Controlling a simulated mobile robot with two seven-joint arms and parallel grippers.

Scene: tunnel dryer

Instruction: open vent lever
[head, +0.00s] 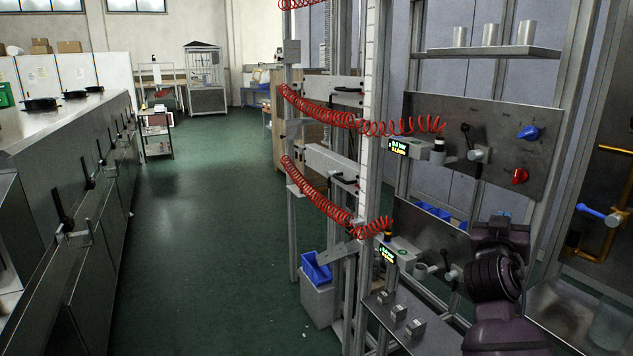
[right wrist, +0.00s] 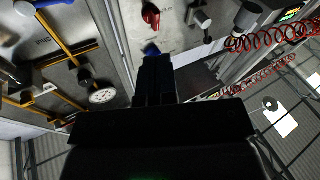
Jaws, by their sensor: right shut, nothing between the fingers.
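A steel panel (head: 478,112) carries a blue lever knob (head: 528,132), a red lever knob (head: 520,176) below it and a black-handled lever (head: 466,140) to their left. No readable label tells which one is the vent lever. My right arm rises below this panel in the head view and hides its own gripper. In the right wrist view, upside down, my right gripper (right wrist: 155,68) is shut and empty. Its tip overlaps the blue knob (right wrist: 151,50); contact cannot be told. The red knob (right wrist: 151,15) shows beyond. My left gripper is out of view.
Yellow pipes with a blue handle (head: 598,212) stand at the right. Red coiled hoses (head: 318,108) hang across the frame posts on the left. A shelf with cups (head: 495,51) is above the panel.

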